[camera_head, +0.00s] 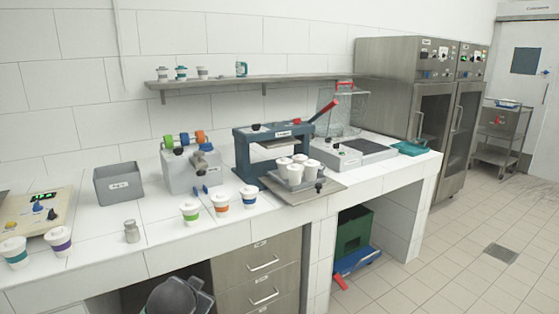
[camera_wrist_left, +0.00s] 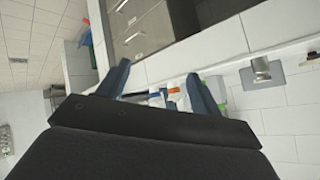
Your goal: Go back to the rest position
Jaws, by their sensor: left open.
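My left gripper (camera_wrist_left: 158,70) shows in the left wrist view. Its two dark blue fingers stand apart with nothing held between them. Beyond them are the drawer fronts (camera_wrist_left: 145,25), the pale counter edge (camera_wrist_left: 225,45) and some small coloured things on the counter, partly hidden by a finger. The gripper appears to be in front of the counter, clear of what it faces. In the head view I cannot make out the fingers; a dark grey rounded shape at the bottom edge may be part of my arm. My right gripper is in neither view.
The counter (camera_head: 105,222) carries lidded cups (camera_head: 221,204), a small metal jar (camera_head: 132,231), a grey bin (camera_head: 119,184), a blue press (camera_head: 272,140) and a tray of white cups (camera_head: 293,171). Drawers (camera_head: 257,270) are below. The floor (camera_head: 455,250) at right is mostly clear.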

